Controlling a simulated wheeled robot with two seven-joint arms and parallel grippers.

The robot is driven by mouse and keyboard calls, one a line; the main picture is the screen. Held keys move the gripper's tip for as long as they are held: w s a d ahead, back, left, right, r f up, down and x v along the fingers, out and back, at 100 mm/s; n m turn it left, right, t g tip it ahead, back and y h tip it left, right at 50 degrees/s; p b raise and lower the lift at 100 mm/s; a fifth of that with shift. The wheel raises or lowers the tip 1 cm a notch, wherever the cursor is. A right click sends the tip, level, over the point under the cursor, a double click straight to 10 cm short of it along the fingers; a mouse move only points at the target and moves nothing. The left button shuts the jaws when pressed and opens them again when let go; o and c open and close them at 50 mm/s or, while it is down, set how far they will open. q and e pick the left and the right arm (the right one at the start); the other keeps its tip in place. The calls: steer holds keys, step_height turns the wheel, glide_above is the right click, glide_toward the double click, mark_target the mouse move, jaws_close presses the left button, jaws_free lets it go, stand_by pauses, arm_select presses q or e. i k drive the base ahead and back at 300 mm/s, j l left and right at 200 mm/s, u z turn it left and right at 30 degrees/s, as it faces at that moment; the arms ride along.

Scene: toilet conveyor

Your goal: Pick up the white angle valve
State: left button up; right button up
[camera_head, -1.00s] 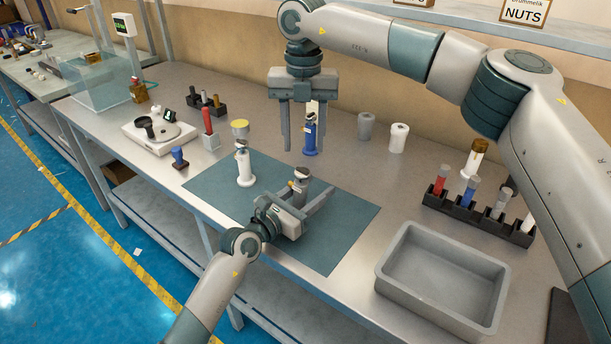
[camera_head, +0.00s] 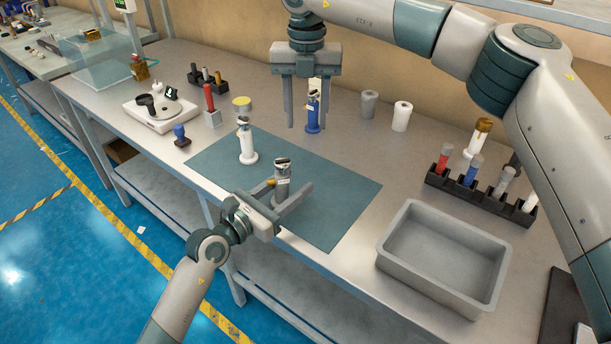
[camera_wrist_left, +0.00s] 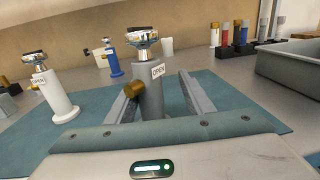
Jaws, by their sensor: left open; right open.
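The white angle valve (camera_head: 248,146) stands upright on the teal mat (camera_head: 340,205), near its left end; it also shows at the left of the left wrist view (camera_wrist_left: 54,94). A grey angle valve (camera_head: 282,184) with a brass outlet stands between the spread fingers of my left gripper (camera_head: 291,196); the left wrist view shows it there (camera_wrist_left: 150,100), close to the left finger. My left gripper is open. My right gripper (camera_head: 308,122) is open, pointing down, with a blue angle valve (camera_head: 313,112) between or just behind its fingers; which one I cannot tell.
A grey bin (camera_head: 400,255) stands at the front right. A black rack of tubes (camera_head: 480,193) is behind it. Grey and white cylinders (camera_head: 401,115) stand at the back. A scale (camera_head: 158,112) and a blue stamp-like item (camera_head: 181,135) are at the left. The mat's right part is clear.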

mark_target(248, 155)
steer(key=k+j, duration=0.75)
steer(key=j, duration=0.25)
